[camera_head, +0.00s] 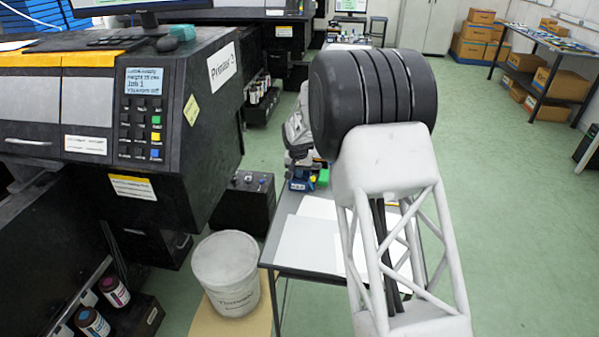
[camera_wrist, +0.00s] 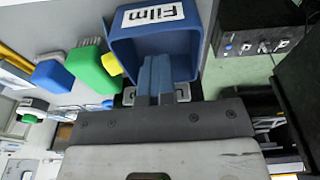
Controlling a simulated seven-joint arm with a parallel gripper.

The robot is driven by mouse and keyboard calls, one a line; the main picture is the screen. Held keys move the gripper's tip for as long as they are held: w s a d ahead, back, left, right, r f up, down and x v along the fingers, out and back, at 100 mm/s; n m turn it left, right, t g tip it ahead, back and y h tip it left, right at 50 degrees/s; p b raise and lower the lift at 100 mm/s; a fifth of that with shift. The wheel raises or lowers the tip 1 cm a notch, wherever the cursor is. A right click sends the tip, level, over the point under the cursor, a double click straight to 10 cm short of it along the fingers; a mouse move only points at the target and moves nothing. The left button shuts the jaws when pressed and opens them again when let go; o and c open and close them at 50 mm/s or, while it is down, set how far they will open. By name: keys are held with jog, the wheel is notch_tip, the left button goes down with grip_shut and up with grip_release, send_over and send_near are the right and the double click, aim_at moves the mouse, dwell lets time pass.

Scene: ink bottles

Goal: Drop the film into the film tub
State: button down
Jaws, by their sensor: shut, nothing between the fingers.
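The blue film tub (camera_wrist: 190,48), with a white label reading "Film", is at the top middle of the wrist view. My gripper (camera_wrist: 156,62) is shut and empty, with its blue-grey fingers reaching over the tub's near side. I cannot tell how deep the fingertips are inside it. I cannot make out any film, and part of the tub's inside is hidden by the fingers. In the head view my arm covers most of the area around the gripper, and only small blue and green shapes show there.
A green object (camera_wrist: 92,70) with a yellow end and a blue object (camera_wrist: 52,76) lie left of the tub. A worktable (camera_head: 300,262) holds white sheets. A large black printer (camera_head: 150,120) fills the left.

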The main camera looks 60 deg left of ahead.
jog(key=shift+s+a, duration=1.1)
dwell(0.9)
jog(key=shift+s+a, duration=0.1)
